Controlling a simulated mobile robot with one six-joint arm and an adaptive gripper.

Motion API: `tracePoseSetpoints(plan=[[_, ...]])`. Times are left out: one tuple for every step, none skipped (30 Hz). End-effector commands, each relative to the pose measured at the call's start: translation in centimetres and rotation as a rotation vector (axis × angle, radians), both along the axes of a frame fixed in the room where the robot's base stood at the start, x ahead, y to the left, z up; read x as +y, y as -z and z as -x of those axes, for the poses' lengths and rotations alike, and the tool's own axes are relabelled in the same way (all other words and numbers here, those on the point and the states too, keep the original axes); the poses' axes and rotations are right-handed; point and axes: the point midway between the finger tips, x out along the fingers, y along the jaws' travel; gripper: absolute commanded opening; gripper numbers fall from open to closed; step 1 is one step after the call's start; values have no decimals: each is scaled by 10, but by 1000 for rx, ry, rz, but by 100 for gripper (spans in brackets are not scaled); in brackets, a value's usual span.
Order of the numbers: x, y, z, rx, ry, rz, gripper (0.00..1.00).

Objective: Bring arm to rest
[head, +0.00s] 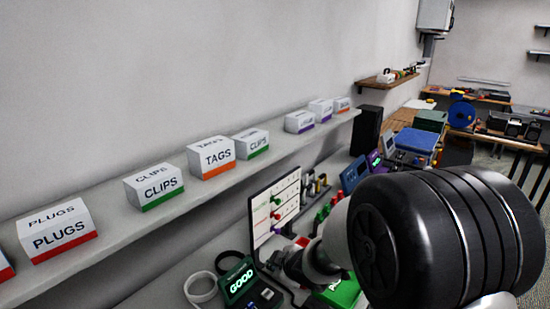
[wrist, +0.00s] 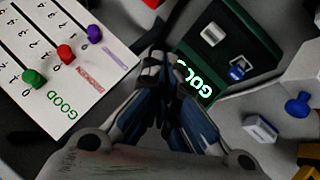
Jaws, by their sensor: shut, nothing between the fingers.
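My gripper (wrist: 158,62) is shut and empty in the wrist view, its fingertips together. It points at the bench between a white slider board (wrist: 70,65) and a dark green tester (wrist: 235,50) with a lit GOOD display. The board carries green, red and purple knobs.
A wall shelf (head: 110,254) holds several label boxes, such as PLUGS (head: 58,236) and TAGS (head: 211,157). A blue-topped case (head: 415,141) stands farther back. In the wrist view a blue knob (wrist: 298,105) lies at the right.

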Motion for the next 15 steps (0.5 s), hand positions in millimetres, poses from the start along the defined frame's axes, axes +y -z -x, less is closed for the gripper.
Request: tracePoseSetpoints(plan=[[-18, -24, 3, -7, 72, 5, 0], [-31, -37, 8, -3, 124, 5, 0], [-48, -53, 16, 6, 197, 5, 0], [-60, -64, 24, 14, 254, 3, 0], [-72, -75, 34, 25, 309, -2, 0], [-87, -88, 47, 40, 383, -13, 0], [-98, -97, 59, 53, 436, -20, 0], [-107, -106, 71, 66, 488, -31, 0], [-119, -116, 89, 86, 555, -49, 0], [-127, -122, 103, 103, 604, -63, 0], [-134, -128, 117, 119, 652, -79, 0], [-142, -134, 138, 145, 712, -103, 0], [-146, -138, 154, 166, 756, -121, 0], [-150, -142, 170, 186, 797, -142, 0], [-154, -145, 191, 216, 850, -171, 0]])
